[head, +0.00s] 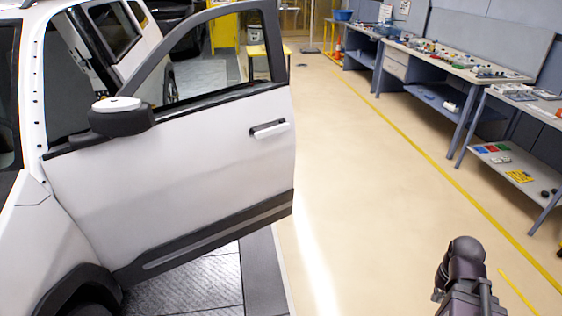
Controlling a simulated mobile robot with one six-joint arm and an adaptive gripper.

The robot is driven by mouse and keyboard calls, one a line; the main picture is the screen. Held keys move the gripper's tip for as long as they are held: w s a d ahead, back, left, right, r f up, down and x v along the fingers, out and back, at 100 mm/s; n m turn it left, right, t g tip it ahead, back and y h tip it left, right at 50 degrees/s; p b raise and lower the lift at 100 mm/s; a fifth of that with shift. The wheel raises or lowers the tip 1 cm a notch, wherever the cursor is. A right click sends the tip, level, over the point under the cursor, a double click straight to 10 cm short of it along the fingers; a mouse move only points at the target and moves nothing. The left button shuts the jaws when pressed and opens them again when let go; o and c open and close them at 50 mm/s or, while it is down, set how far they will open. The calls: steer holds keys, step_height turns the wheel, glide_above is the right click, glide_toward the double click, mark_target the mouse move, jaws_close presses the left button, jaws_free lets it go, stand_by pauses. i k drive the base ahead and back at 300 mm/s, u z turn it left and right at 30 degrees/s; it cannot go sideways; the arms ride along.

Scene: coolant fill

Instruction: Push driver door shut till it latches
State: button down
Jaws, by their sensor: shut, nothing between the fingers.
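The white driver door (190,170) fills the left half of the head view and stands wide open, swung out from the white car (22,220). It joins the car at its left side, near the black and white mirror (120,117). Its free edge is at the right, with the door handle (268,130) close to that edge. A dark trim strip runs along the door's bottom. A dark part of my own arm shows at the lower right, well apart from the door. My gripper's fingers do not show.
Benches with parts (455,68) line the right wall. The beige floor (370,180) between door and benches is clear, with a yellow line along the benches. A metal platform (190,284) lies under the door. A yellow stool (262,50) stands behind the door.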

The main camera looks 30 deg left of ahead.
mark_target(153, 203)
steer(key=u, duration=0.15)
steer(key=i, duration=0.6)
steer(key=u, duration=0.75)
steer(key=i, duration=0.6)
steer(key=u, duration=0.35)
